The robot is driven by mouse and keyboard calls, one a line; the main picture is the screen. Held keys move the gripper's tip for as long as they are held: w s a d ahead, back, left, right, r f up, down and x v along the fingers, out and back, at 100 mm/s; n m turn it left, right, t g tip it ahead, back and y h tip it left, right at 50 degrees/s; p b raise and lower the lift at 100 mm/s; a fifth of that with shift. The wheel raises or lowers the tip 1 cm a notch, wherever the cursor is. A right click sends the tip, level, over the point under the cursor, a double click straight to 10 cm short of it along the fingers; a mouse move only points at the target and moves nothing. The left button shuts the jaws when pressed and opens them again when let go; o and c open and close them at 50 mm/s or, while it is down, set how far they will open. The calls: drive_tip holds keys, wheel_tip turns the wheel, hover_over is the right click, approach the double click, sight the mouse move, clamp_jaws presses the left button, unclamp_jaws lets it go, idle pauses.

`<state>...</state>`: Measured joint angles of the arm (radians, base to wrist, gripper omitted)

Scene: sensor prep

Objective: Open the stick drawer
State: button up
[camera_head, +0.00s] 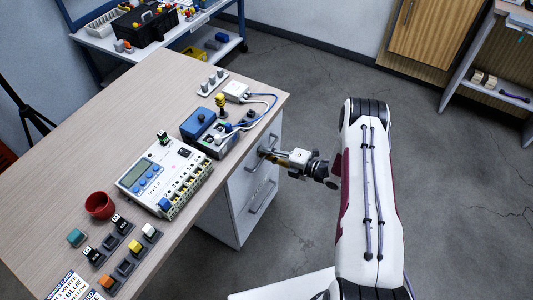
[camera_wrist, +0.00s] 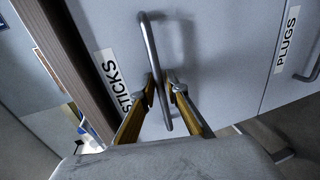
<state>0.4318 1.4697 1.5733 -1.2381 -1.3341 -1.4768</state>
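The stick drawer (camera_wrist: 95,25), labelled STICKS, has a grey front that looks flush with its neighbour, so it appears shut. Its metal bar handle (camera_wrist: 149,45) runs lengthwise through the middle of the wrist view. My gripper (camera_wrist: 164,90) is at the handle, with one yellowish finger on each side of the bar. The fingers are apart, and a small gap shows on the right side of the bar. Contact on the left side is unclear. In the head view my gripper (camera_head: 265,154) reaches the upper part of the cabinet from the right and partly hides the handle.
The PLUGS drawer (camera_wrist: 275,75) sits beside it, with its own handle (camera_head: 262,197). The tabletop (camera_head: 60,175) above carries a meter unit (camera_head: 150,177), a blue box (camera_head: 198,122) and a red cup (camera_head: 99,205). The floor right of the cabinet is clear.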

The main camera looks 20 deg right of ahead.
clamp_jaws()
drive_tip(key=f+v, duration=0.3)
drive_tip(key=v, duration=1.2)
drive_tip(key=s+d+f+v, duration=0.1)
drive_tip(key=f+v, duration=0.2)
drive_tip(key=v, duration=1.1)
drive_tip(key=shift+s+d, duration=0.2)
drive_tip(key=shift+d, duration=0.1)
unclamp_jaws()
